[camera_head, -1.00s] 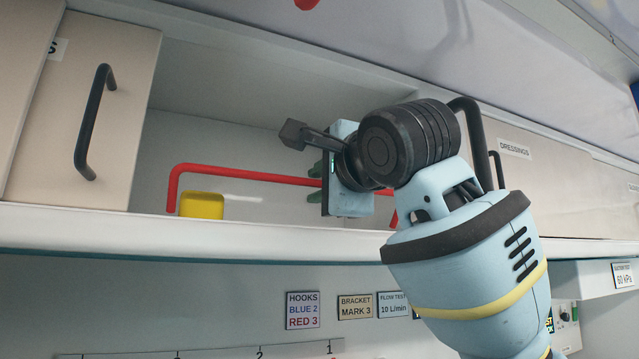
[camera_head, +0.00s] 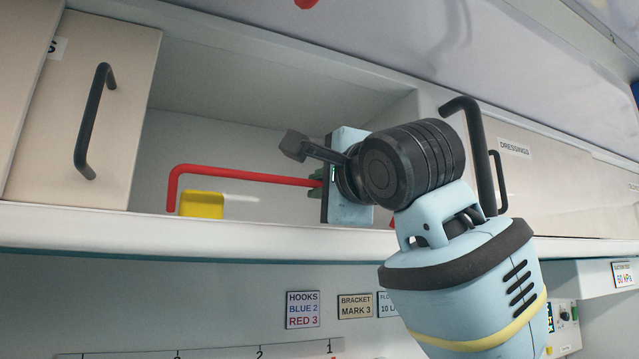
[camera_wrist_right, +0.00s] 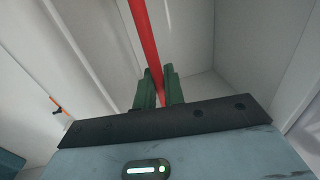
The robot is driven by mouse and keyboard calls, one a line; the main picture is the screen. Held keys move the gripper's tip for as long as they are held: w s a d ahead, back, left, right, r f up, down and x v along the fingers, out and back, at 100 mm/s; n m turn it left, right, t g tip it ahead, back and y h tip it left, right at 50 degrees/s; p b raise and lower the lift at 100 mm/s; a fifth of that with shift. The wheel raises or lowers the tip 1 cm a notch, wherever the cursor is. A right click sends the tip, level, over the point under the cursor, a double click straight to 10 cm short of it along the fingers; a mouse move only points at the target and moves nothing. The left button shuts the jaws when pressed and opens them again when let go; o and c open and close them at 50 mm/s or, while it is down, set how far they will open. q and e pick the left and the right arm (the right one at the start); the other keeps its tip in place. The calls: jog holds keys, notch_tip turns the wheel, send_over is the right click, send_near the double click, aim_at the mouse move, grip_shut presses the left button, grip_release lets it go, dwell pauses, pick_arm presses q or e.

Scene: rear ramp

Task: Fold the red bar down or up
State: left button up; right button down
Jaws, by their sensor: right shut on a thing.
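The red bar (camera_head: 245,176) stands up along the front of an open shelf compartment, with its left end bent down to the shelf edge. My right gripper (camera_head: 318,182) is at the bar's right part in the head view, and the wrist and arm hide the bar's right end. In the right wrist view the red bar (camera_wrist_right: 146,45) runs between the two green fingers (camera_wrist_right: 158,90), which are shut on it. My left gripper is not in view.
A yellow object (camera_head: 201,205) sits in the compartment behind the bar's left end. A cabinet door with a black handle (camera_head: 95,120) is at the left. A panel labelled DRESSINGS (camera_head: 530,180) is at the right. Signs (camera_head: 302,310) hang below the shelf.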

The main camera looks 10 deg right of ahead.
jog(key=shift+s+d+f+t+y, duration=0.1)
jog(key=shift+s+f+t+y, duration=0.3)
jog(key=shift+t, duration=0.55)
jog(key=shift+s+d+f+t+y, duration=0.2)
jog(key=shift+f+t, duration=0.3)
jog(key=shift+t, duration=0.5)
jog(key=shift+s+f+t+y, duration=0.25)
jog(key=shift+f+t+y, duration=0.2)
jog(key=shift+t, duration=0.5)
jog(key=c, duration=1.6)
grip_release()
jog(key=shift+c, duration=0.2)
jog(key=shift+f, duration=0.2)
